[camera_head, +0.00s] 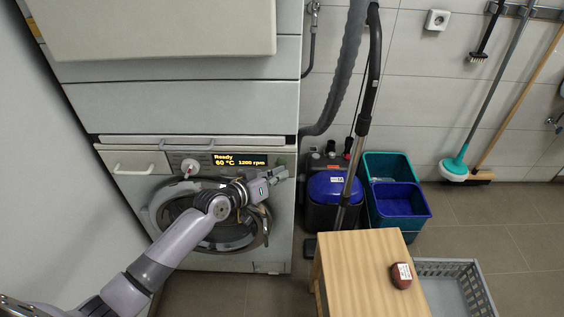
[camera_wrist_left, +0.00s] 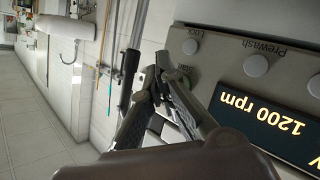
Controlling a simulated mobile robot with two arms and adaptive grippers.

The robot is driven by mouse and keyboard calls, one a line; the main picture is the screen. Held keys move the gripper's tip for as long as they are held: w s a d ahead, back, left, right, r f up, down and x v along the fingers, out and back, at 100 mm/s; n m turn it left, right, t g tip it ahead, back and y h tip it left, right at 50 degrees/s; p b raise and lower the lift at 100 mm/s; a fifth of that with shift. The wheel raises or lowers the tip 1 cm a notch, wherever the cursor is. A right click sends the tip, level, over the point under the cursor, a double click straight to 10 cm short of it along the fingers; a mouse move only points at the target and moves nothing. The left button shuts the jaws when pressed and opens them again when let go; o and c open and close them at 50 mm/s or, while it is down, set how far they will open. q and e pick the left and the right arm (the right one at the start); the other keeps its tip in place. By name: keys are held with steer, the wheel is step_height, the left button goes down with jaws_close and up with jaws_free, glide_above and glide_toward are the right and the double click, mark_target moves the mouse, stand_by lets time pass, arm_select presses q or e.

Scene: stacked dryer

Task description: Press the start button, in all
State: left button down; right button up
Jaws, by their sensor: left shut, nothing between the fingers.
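The washing machine (camera_head: 270,262) stands below the stacked white cabinet at left. Its lit display (camera_head: 240,160) reads "Ready 60 °C 1200 rpm"; part of the display (camera_wrist_left: 275,125) also shows in the left wrist view. The greenish round start button (camera_head: 282,161) is at the panel's right end. In the left wrist view the start button (camera_wrist_left: 186,76) is partly hidden by my fingers. My left gripper (camera_head: 283,173) is shut and empty just in front of the panel, close to the button; I cannot tell whether it touches. My right gripper is not in view.
Right of the machine stand a blue vacuum cleaner (camera_head: 334,187) and a blue bucket (camera_head: 398,200). A wooden stool (camera_head: 355,270) and grey crate (camera_head: 462,268) are in front. The tiled floor (camera_head: 500,235) at right is mostly clear.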

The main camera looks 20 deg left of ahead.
arm_select(q)
steer(key=shift+w, duration=0.15)
steer(key=shift+w+a, duration=0.15)
steer(key=shift+w, duration=0.15)
steer(key=shift+w+b, duration=0.15)
steer(key=shift+b, duration=0.2)
steer(key=shift+w+a, duration=0.1)
steer(key=shift+w, duration=0.05)
stand_by(0.4)
stand_by(0.3)
steer(key=shift+s+d+p, duration=0.25)
steer(key=shift+s+p, duration=0.3)
steer(key=shift+s, duration=0.2)
